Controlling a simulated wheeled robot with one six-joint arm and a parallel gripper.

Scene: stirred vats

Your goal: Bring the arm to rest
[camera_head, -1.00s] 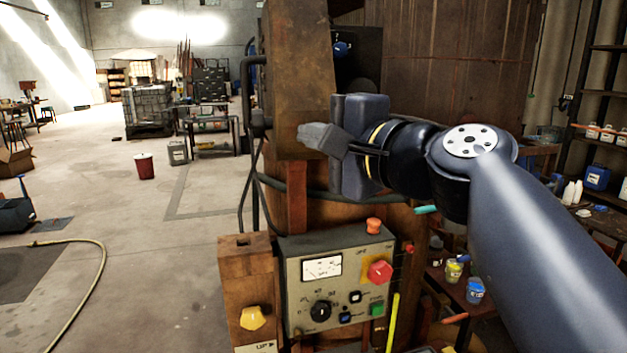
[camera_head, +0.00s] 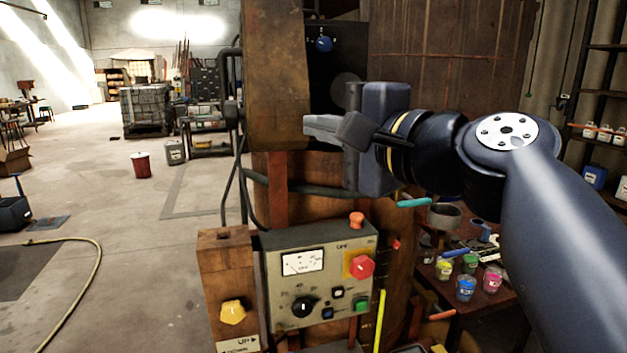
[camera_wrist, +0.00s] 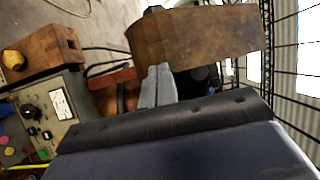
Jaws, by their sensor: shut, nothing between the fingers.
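My gripper (camera_head: 322,126) is in the middle of the head view, at the end of my dark blue arm that comes in from the right. Its grey fingers are together with nothing between them. They point left, in front of the rusty brown vat column (camera_head: 290,70). In the wrist view the closed fingers (camera_wrist: 157,88) point up the picture, towards the brown block of the column (camera_wrist: 195,35). I cannot tell the exact gap between the fingertips and the column.
Below the gripper is a control panel (camera_head: 318,285) with a dial, a meter and a red button (camera_head: 361,267). A wooden box with a yellow knob (camera_head: 232,312) stands left of it. Paint pots (camera_head: 466,287) stand on a bench at right. The floor at left is largely open.

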